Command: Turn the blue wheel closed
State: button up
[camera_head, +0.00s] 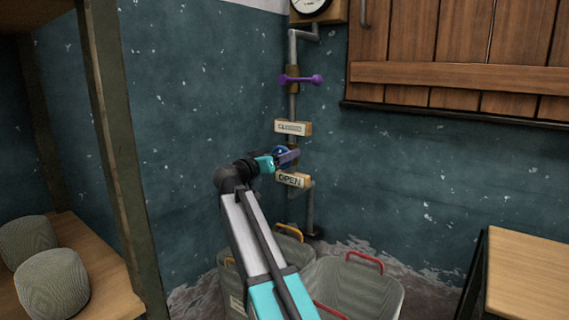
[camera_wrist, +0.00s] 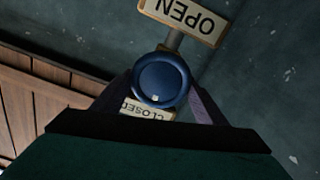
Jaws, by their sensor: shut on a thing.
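The blue wheel (camera_head: 281,151) is on the wall pipe, between the upper CLOSED sign (camera_head: 290,128) and the lower OPEN sign (camera_head: 293,180). My gripper (camera_head: 286,158) reaches it from the front and partly hides it. In the wrist view, the round blue wheel (camera_wrist: 161,72) sits between the two fingers of my gripper (camera_wrist: 162,84), which is shut on it. A small pale mark shows on the wheel's face, on the side of the CLOSED sign (camera_wrist: 148,107). The OPEN sign (camera_wrist: 184,16) shows upside down beyond the opposite side.
A purple handle (camera_head: 300,80) and a gauge (camera_head: 310,4) are higher on the pipe. Bins with red and yellow handles (camera_head: 362,285) stand below. A shelf (camera_head: 85,270) is left, a wooden table (camera_head: 528,275) right, and a wooden shutter (camera_head: 455,75) upper right.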

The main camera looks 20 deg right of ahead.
jog(key=shift+a+f+m, duration=0.15)
jog(key=shift+a+m, duration=0.05)
jog(key=shift+m, duration=0.3)
jog(key=o, duration=1.1)
jog(key=shift+w, duration=0.1)
jog(key=shift+c, duration=0.2)
jog(key=shift+d, duration=0.1)
jog(key=p+v, duration=0.4)
jog(key=v, duration=1)
